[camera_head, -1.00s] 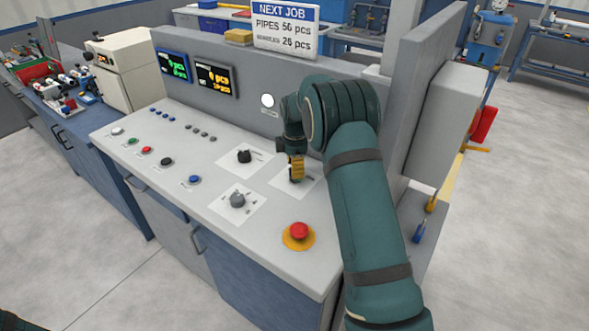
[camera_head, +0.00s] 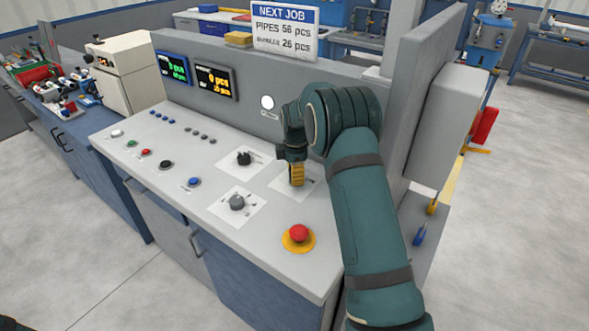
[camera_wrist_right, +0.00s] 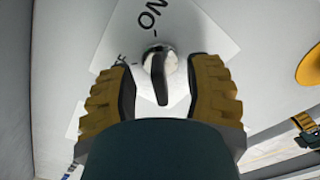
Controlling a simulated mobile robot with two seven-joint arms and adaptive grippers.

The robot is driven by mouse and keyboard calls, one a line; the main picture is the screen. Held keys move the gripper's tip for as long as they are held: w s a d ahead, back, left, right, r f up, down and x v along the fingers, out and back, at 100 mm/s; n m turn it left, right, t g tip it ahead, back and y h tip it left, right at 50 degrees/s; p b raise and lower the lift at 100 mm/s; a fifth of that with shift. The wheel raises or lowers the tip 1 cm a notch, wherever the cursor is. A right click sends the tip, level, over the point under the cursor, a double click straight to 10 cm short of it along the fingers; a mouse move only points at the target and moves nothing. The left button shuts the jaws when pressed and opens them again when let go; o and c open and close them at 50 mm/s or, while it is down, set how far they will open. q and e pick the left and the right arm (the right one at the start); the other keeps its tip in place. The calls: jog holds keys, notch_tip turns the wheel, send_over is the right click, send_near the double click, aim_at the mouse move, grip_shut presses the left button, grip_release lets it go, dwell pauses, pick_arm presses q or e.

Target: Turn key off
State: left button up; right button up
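The key switch (camera_wrist_right: 151,62) is a round silver lock with a dark key (camera_wrist_right: 160,82) in it, on a white label plate (camera_wrist_right: 205,35) with "ON" lettering seen upside down in the right wrist view. My right gripper (camera_wrist_right: 160,90) has its ridged yellow fingers on either side of the key, with visible gaps, so it is open around it. In the head view, the right gripper (camera_head: 297,176) points down over the same plate (camera_head: 280,183), and the key is hidden. A yellow ridged piece at the right edge of the wrist view appears to be my left gripper (camera_wrist_right: 306,124), partly cut off.
Near the right gripper are a black knob (camera_head: 244,158), a grey knob (camera_head: 237,202) and a red emergency button (camera_head: 299,232) on a yellow base. Several small buttons line the panel's left. An upright back panel with two displays (camera_head: 214,81) stands behind.

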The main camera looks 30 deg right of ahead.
grip_shut()
jog(key=shift+n, duration=1.7)
